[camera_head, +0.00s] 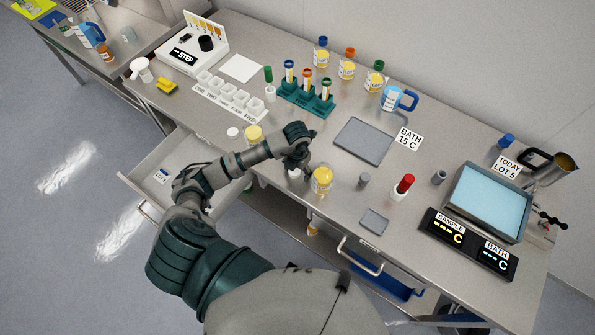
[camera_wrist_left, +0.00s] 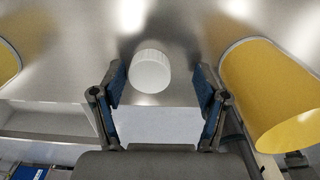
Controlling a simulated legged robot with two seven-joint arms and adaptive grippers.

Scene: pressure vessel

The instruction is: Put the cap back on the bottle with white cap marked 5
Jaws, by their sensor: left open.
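My left gripper (camera_head: 300,162) is over the front part of the steel bench, its jaws open. In the left wrist view a white ribbed cap (camera_wrist_left: 150,72) lies on the bench just beyond and between the open fingertips (camera_wrist_left: 160,92), not gripped. In the head view this cap (camera_head: 294,173) shows partly below the gripper. An uncapped bottle of yellow liquid (camera_head: 321,181) stands right of it, large at the right of the wrist view (camera_wrist_left: 268,95). Another yellow bottle (camera_head: 253,134) stands left, with a white cap (camera_head: 232,132) nearby. No 5 is readable on bottles or caps. My right gripper is not in view.
A grey tray (camera_head: 364,141), a red-capped vial (camera_head: 403,186) and small grey cylinders (camera_head: 364,180) stand nearby. A tube rack (camera_head: 306,97) is behind. The blue bath (camera_head: 488,203) and readouts are right. An open drawer (camera_head: 165,175) juts out front left.

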